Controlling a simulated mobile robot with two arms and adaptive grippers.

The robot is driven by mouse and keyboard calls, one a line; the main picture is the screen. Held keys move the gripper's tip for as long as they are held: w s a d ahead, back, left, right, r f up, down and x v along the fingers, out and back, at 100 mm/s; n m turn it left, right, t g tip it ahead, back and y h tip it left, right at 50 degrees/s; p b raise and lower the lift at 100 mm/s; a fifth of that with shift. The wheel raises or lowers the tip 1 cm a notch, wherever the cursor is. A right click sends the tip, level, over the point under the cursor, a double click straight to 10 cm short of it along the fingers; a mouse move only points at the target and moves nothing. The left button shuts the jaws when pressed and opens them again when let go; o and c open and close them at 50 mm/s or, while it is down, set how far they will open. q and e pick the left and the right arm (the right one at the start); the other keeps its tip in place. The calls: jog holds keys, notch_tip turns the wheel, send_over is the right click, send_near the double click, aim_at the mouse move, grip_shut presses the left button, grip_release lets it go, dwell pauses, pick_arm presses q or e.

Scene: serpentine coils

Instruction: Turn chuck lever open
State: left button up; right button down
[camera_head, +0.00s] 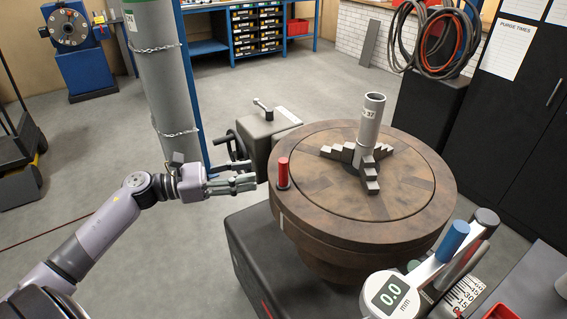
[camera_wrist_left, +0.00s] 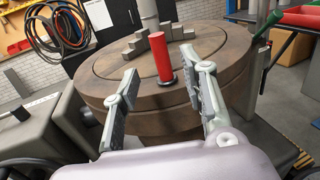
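The round brown chuck table (camera_head: 320,215) has stepped grey jaws (camera_head: 370,178) around an upright grey tube (camera_head: 369,130). A short upright red handle (camera_head: 283,172) stands on a dark base at the table's left rim; I take it to be the chuck lever. My left gripper (camera_head: 248,178) is open and empty just left of the red handle, pointing at it. In the left wrist view, the red handle (camera_wrist_left: 161,57) shows between the two spread fingers (camera_wrist_left: 167,75), beyond the tips and apart from them. My right gripper is not in view.
A grey box (camera_head: 262,132) with a small lever and handwheel stands behind my left gripper. A tall grey pipe (camera_head: 165,75) rises behind the arm.

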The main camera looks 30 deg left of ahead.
aim_at(283, 168)
pick_arm(q)
jog(key=p+x, duration=0.2)
jog(key=x, duration=0.7)
jog(key=shift+w, duration=0.15)
jog(key=shift+w+d, duration=0.15)
jog(key=shift+d, duration=0.05)
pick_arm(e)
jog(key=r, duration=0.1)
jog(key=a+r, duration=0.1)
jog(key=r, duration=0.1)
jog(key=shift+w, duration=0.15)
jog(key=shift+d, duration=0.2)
pick_arm(q)
jog(key=shift+c, duration=0.8)
grip_shut()
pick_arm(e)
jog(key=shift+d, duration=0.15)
